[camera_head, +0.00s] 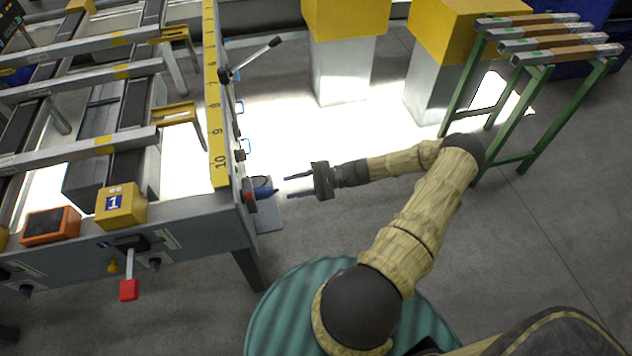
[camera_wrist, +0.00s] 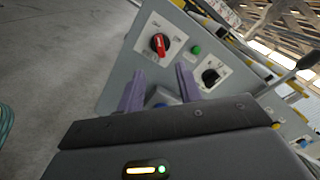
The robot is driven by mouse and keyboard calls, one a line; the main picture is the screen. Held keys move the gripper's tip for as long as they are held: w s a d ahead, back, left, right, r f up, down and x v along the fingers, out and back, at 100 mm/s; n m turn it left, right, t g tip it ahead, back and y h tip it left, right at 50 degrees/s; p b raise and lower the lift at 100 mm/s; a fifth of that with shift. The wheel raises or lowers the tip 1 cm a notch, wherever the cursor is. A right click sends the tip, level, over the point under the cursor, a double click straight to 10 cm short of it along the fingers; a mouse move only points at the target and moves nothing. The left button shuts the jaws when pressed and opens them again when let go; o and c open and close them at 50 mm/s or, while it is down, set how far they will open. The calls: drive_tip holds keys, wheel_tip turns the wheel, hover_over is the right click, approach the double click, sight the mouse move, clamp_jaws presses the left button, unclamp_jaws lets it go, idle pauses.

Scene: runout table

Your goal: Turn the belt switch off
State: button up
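A rotary switch with a red handle (camera_wrist: 160,44) sits on a white plate on the grey end panel in the wrist view; its label is too small to read. A black rotary knob (camera_wrist: 210,76) on another white plate is to its right, with a green button (camera_wrist: 196,50) between. I cannot tell by label which one is the belt switch. In the head view the red switch (camera_head: 249,196) shows at the table's right side. My gripper (camera_head: 287,186) is open and empty, pointing at that side, apart from it. Its two fingers also show in the wrist view (camera_wrist: 160,72), below the red switch.
A red-handled lever (camera_head: 129,290) hangs at the front. Yellow-topped posts (camera_head: 345,60) and a green rack (camera_head: 520,125) stand right.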

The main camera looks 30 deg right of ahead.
drive_tip(key=v, duration=0.6)
drive_tip(key=shift+b, duration=0.3)
drive_tip(key=s+a+r+n+g+h, duration=0.2)
drive_tip(key=a+n+g+h, duration=0.25)
drive_tip(key=a+g, duration=0.25)
drive_tip(key=s+a+r+n+t+h, duration=0.2)
drive_tip(key=s+a+r+n+h, duration=0.25)
drive_tip(key=r, duration=0.45)
drive_tip(key=s+a+r+n+t+h, duration=0.25)
drive_tip(key=a+r+h, duration=0.25)
drive_tip(key=r+h, duration=0.35)
wheel_tip(320, 180, up, 15)
drive_tip(key=p, duration=1.4)
drive_tip(key=shift+n, duration=0.45)
